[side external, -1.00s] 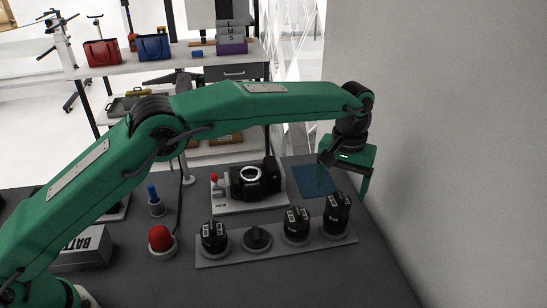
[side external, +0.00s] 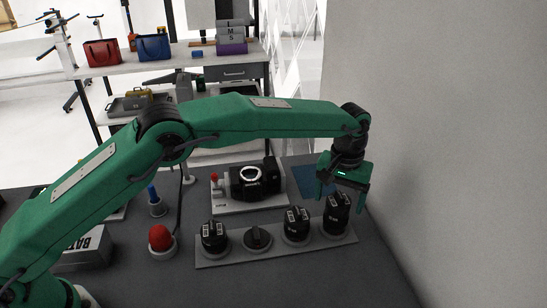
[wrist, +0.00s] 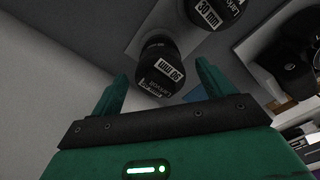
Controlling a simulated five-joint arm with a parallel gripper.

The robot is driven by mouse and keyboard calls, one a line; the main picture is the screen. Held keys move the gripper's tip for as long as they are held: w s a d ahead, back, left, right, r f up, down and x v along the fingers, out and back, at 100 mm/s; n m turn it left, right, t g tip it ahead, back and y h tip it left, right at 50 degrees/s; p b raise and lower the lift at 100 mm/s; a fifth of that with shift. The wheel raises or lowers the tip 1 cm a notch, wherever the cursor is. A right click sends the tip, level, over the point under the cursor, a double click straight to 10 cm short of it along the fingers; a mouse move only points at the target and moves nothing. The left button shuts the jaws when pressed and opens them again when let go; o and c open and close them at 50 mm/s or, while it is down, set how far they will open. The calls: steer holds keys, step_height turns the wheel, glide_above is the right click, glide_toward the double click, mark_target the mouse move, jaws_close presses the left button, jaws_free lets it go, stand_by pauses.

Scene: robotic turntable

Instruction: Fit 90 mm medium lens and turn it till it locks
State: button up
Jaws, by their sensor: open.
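The 90 mm lens (side external: 337,217) is a tall black cylinder standing at the right end of a grey lens tray (side external: 222,257). In the wrist view its label reads 90 mm upside down, and the lens (wrist: 158,72) shows between the two fingers. My gripper (side external: 341,204) is open and empty, just above and around the top of the lens; I cannot tell whether a finger touches it. The black camera body (side external: 250,184), with its round mount facing up and open, sits on a pale base plate (side external: 215,209) left of my gripper.
Other black lenses or caps (side external: 296,226) stand in the tray to the left. A red button (side external: 161,238) and a blue-topped post (side external: 154,200) are left of the tray. A blue mat (side external: 309,180) lies behind. A wall (side external: 450,150) is close on the right.

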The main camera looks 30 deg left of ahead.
steer(key=shift+f, duration=1.8)
steer(key=shift+w+r, duration=0.1)
steer(key=c, duration=1.4)
steer(key=shift+r, duration=0.2)
steer(key=shift+r, duration=0.55)
step_height(320, 180, up, 3)
steer(key=shift+f, duration=0.15)
steer(key=s+d+r, duration=0.2)
steer(key=s, duration=0.1)
steer(key=s+d+r, duration=0.1)
steer(key=s+r, duration=0.1)
steer(key=s, duration=0.2)
steer(key=s+d+r, duration=0.2)
steer(key=s, duration=0.1)
steer(key=shift+s+d+r, duration=0.15)
steer(key=shift+d+r, duration=0.2)
steer(key=shift+r, duration=0.05)
steer(key=shift+a, duration=0.1)
